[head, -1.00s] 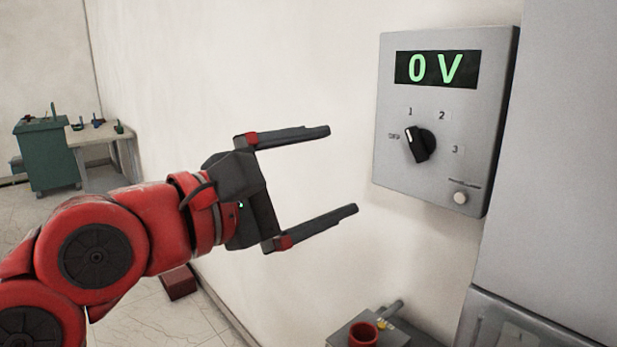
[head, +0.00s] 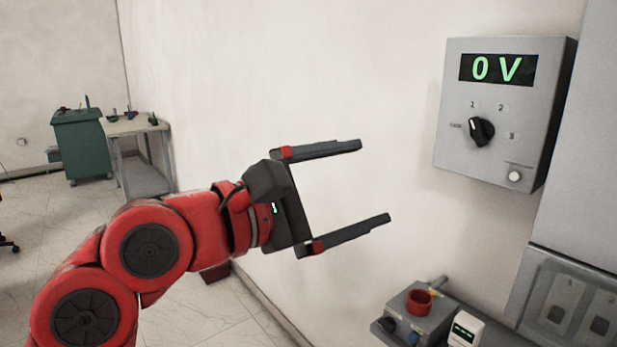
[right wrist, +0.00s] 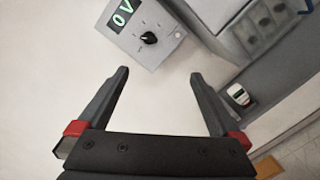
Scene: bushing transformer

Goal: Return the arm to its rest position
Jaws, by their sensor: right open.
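My right gripper (head: 375,186) is open and empty, held in the air at mid-picture in the head view. Its two dark fingers point right, towards the wall panel, and stand well clear of it. In the right wrist view the fingers (right wrist: 158,85) are spread with only wall between them. The grey control panel (head: 455,150) hangs on the wall at the right. Its display (head: 497,69) reads 0 V in green. Its black knob (head: 481,131) has its white mark turned to the upper left. My left gripper is not in view.
Below the panel a shelf holds a grey box with a red ring (head: 418,301) and a white meter (head: 465,331). A grey cabinet (head: 590,150) stands at the right edge. A green cabinet (head: 84,150) and a table (head: 135,127) stand far left. Floor between is open.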

